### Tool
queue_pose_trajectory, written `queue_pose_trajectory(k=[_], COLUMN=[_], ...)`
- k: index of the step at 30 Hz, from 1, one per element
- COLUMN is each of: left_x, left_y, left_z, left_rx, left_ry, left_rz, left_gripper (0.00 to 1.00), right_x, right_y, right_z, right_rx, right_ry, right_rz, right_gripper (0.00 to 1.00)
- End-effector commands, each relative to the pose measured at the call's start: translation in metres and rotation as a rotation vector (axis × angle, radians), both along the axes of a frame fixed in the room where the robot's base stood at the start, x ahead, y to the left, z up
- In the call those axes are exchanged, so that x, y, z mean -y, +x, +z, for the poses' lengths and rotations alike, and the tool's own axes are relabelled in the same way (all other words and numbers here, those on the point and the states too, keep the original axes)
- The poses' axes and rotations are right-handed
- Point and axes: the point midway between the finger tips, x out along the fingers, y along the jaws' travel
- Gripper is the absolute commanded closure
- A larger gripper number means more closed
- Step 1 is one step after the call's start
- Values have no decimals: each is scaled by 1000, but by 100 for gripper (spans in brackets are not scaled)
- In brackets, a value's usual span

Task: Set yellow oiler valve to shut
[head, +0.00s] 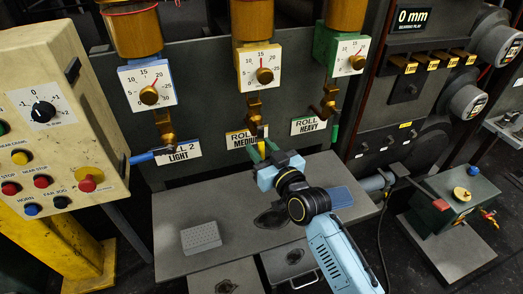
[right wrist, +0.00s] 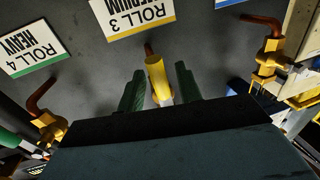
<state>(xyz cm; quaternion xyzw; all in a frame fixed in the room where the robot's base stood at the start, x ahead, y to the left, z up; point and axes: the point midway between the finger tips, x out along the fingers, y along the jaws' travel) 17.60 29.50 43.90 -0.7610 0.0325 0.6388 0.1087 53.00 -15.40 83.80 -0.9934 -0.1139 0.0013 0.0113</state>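The yellow oiler (head: 258,68), with a yellow-rimmed dial, hangs in the middle above the ROLL 3 MEDIUM sign (head: 244,140). Its brass valve (head: 253,106) is below the dial. The valve's yellow lever (right wrist: 157,76) sticks out toward the camera in the right wrist view; in the head view my gripper mostly hides it. My right gripper (head: 265,152) is at the lever. In the right wrist view its two dark green fingers (right wrist: 160,90) stand either side of the lever, with narrow gaps visible, so it looks open around it. My left gripper is not in view.
A blue-lever oiler (head: 148,85) is to the left and a green-framed oiler (head: 340,52) to the right. A grey ledge (head: 175,215) lies below, with a perforated grey block (head: 200,238) on it. A button panel (head: 60,110) stands at far left.

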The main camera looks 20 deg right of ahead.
Motion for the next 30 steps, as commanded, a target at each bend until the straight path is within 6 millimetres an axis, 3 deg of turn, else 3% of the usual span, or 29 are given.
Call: queue_pose_trajectory(k=[8, 16, 30], left_x=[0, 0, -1], left_y=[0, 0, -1], left_z=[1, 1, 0], left_rx=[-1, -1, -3], left_ry=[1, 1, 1], left_rz=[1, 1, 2], left_gripper=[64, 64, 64], right_x=[0, 0, -10], right_y=[2, 1, 4], right_z=[0, 0, -1], right_rx=[0, 0, -3], right_ry=[0, 0, 28], right_rz=[0, 0, 16], right_gripper=[65, 99, 100])
